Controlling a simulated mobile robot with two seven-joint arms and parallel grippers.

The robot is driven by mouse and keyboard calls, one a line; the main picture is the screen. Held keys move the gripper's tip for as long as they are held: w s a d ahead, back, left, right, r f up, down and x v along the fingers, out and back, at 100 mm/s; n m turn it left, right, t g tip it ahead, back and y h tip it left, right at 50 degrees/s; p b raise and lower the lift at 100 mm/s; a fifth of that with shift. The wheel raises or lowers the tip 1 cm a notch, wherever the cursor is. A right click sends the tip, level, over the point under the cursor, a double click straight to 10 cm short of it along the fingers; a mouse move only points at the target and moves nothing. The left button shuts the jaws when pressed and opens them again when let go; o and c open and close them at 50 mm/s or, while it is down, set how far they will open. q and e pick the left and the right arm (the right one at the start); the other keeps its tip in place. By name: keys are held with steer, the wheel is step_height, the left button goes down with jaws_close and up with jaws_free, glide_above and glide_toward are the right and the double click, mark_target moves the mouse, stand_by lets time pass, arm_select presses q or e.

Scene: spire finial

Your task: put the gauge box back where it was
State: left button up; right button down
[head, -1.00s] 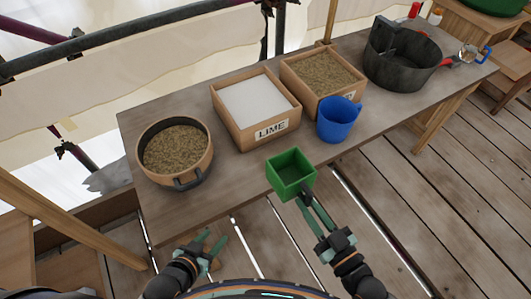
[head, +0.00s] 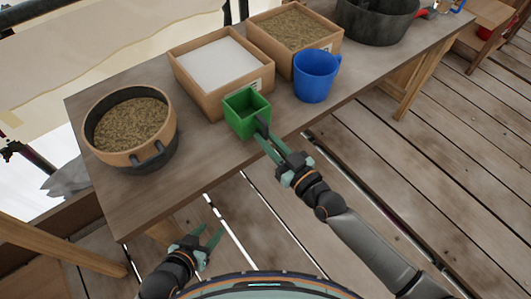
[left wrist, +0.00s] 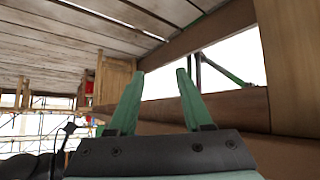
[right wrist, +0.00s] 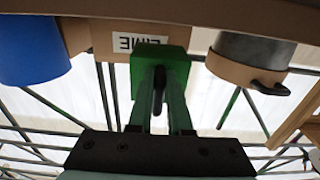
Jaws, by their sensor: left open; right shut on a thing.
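The gauge box is a small open green box (head: 247,112), held upright at the table's front edge, in front of the lime box; whether it touches the tabletop is unclear. My right gripper (head: 263,137) is shut on its near side, at a dark handle. In the right wrist view the green box (right wrist: 172,68) sits at the fingertips, and the dark handle lies between the fingers. My left gripper (head: 213,236) is open and empty, below the table's front edge. Its spread fingers (left wrist: 157,88) show in the left wrist view.
The wooden table (head: 205,178) holds a round tub of brown grain (head: 150,160), a lime box with white powder (head: 203,98), a box of brown material (head: 330,43), a blue jug (head: 313,78) and a dark pot (head: 375,25). Bare tabletop lies between the tub and green box.

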steer(key=shift+w+a+f+b, duration=0.15)
steer(key=shift+w+f+b, duration=0.2)
steer(key=shift+f+b, duration=0.15)
step_height(320, 180, down, 3)
steer(key=b, duration=0.3)
steer(key=shift+w+f+b, duration=0.15)
steer(key=shift+b, duration=0.15)
steer(key=c, duration=1.3)
jaws_free()
steer(key=shift+f, duration=0.1)
steer(key=o, duration=0.5)
steer(key=shift+c, duration=0.2)
